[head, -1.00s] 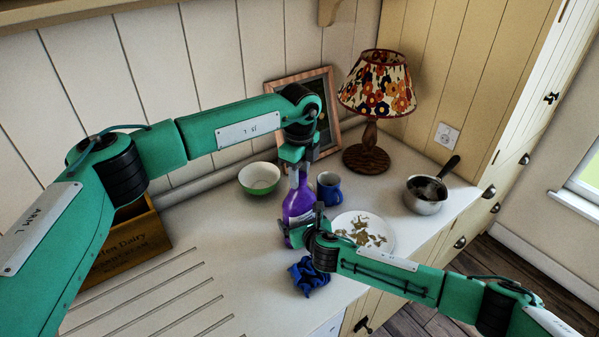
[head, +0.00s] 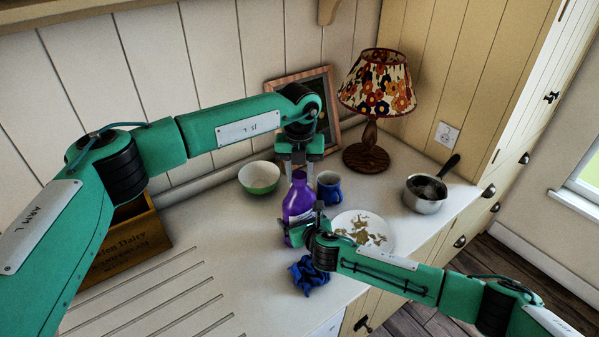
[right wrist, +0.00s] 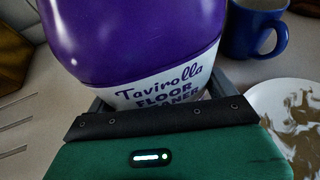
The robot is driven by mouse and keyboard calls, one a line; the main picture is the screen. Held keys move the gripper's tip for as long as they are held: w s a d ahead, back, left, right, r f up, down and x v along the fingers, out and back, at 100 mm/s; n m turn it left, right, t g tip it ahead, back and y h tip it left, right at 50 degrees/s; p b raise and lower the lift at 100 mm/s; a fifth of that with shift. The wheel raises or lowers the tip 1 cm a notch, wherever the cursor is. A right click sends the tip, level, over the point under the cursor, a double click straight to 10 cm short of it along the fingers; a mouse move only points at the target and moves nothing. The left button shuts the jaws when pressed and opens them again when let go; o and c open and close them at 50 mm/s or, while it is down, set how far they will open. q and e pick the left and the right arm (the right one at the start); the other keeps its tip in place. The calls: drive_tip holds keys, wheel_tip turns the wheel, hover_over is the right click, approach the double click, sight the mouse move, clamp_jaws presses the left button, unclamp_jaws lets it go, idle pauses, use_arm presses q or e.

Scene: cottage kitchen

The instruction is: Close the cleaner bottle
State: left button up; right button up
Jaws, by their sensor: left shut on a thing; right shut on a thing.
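The purple cleaner bottle (head: 299,200) stands upright on the worktop in the head view. In the right wrist view its purple body (right wrist: 130,40) and white floor cleaner label fill the upper middle. My right gripper (head: 305,226) is shut on the bottle's lower body, with one finger on either side. My left gripper (head: 300,164) points down at the bottle's top, its two fingers side by side. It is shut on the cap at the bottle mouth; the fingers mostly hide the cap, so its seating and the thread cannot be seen.
A blue mug (head: 329,187) stands close behind the bottle. A stained white plate (head: 387,226) lies to its right and a blue cloth (head: 309,275) in front. A green bowl (head: 259,177), a lamp (head: 369,140), a saucepan (head: 424,203) and a wooden crate (head: 125,245) stand around.

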use_arm(q)
drive_tip(key=m, duration=1.2)
drive_tip(key=shift+m, duration=0.4)
drive_tip(key=m, duration=1.5)
drive_tip(key=shift+f+m, duration=0.1)
drive_tip(key=shift+m, duration=0.2)
drive_tip(key=o, duration=1.1)
